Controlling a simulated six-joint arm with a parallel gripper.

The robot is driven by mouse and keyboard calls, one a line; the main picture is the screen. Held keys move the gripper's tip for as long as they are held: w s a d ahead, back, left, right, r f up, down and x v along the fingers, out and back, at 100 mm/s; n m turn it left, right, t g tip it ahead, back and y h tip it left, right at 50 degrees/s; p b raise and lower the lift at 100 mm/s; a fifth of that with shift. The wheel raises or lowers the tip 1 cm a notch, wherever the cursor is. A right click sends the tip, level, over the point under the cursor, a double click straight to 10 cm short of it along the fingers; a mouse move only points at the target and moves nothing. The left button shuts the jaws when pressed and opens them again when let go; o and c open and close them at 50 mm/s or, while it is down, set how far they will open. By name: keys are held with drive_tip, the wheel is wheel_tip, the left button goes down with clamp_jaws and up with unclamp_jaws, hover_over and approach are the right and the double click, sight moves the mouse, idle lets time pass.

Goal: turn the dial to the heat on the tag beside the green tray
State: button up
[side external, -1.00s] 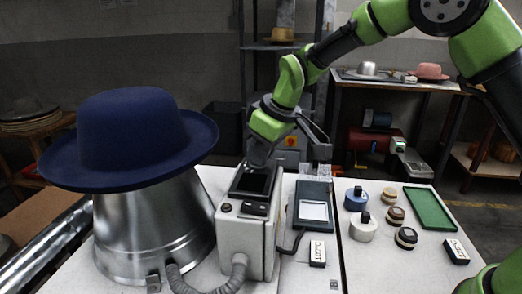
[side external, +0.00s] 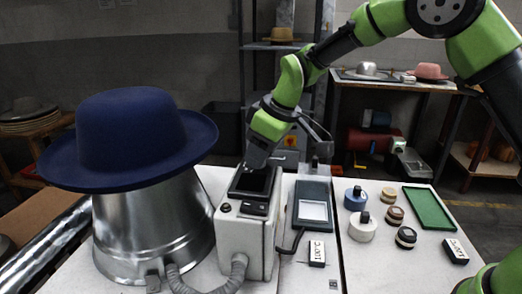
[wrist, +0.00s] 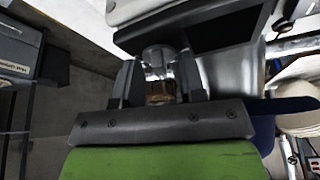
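The white control box (side external: 243,240) stands beside the metal hat block, with a dark panel (side external: 254,183) on its sloping top. My gripper (side external: 258,163) points down at the back of that panel. In the wrist view, my two fingers (wrist: 160,85) stand apart with a shiny, roundish piece (wrist: 157,60) between them. I cannot tell whether it is the dial or whether the fingers touch it. The dial's setting is not readable. The green tray (side external: 431,209) lies at the right, with a small tag (side external: 456,250) in front of it. Its digits are too small to read surely.
A blue hat (side external: 130,140) sits on the metal block (side external: 150,235) at left. Another tag (side external: 317,252), seemingly 100°C, lies before a dark device with a pale plate (side external: 313,211). Several small round pots and discs, including a blue one (side external: 355,199), stand left of the tray.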

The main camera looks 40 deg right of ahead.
drive_tip(key=v, duration=1)
drive_tip(key=s+d+r+m+t, duration=0.1)
drive_tip(key=s+r+m, duration=0.2)
drive_tip(key=s, duration=0.4)
drive_tip(key=s+d+r+m+t, duration=0.1)
drive_tip(key=s+d+r+m, duration=0.15)
drive_tip(key=s, duration=0.35)
drive_tip(key=s+f+m+t, duration=0.1)
drive_tip(key=s+m, duration=0.3)
drive_tip(key=s, duration=0.7)
drive_tip(key=shift+d+f+m, duration=0.15)
drive_tip(key=shift+f+m, duration=0.2)
drive_tip(key=shift+f, duration=0.4)
